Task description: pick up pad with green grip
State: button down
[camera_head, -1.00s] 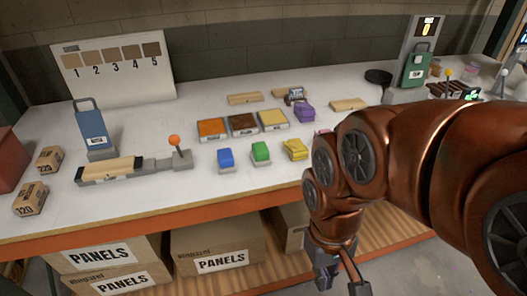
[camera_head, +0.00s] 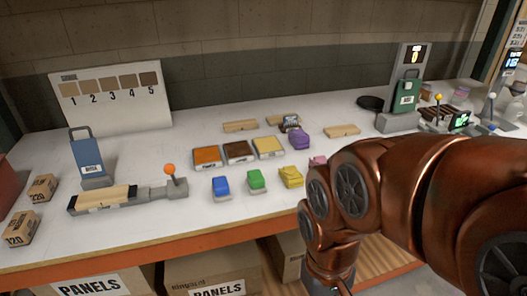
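The pad with the green grip (camera_head: 256,180) sits on the white table near its front edge. It stands between a pad with a blue grip (camera_head: 221,187) on its left and a pad with a yellow grip (camera_head: 291,177) on its right. My copper arm comes in from the right. My gripper hangs at the bottom edge in front of the table, below the tabletop, and only a small part of it (camera_head: 335,287) shows. Its fingers are out of the frame. It is apart from the green pad.
Orange, brown and tan colorant trays (camera_head: 239,151) lie behind the pads. A purple pad (camera_head: 300,138) is further back, and a pink one (camera_head: 317,162) is partly hidden by my arm. A joystick device with a wood block (camera_head: 104,198) is at left. The table's orange front edge (camera_head: 130,259) lies before the pads.

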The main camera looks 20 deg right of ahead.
aim_at(255, 181)
jog(key=k, duration=1.3)
jog(key=u, duration=0.8)
jog(key=i, duration=1.55)
jog(key=z, duration=0.15)
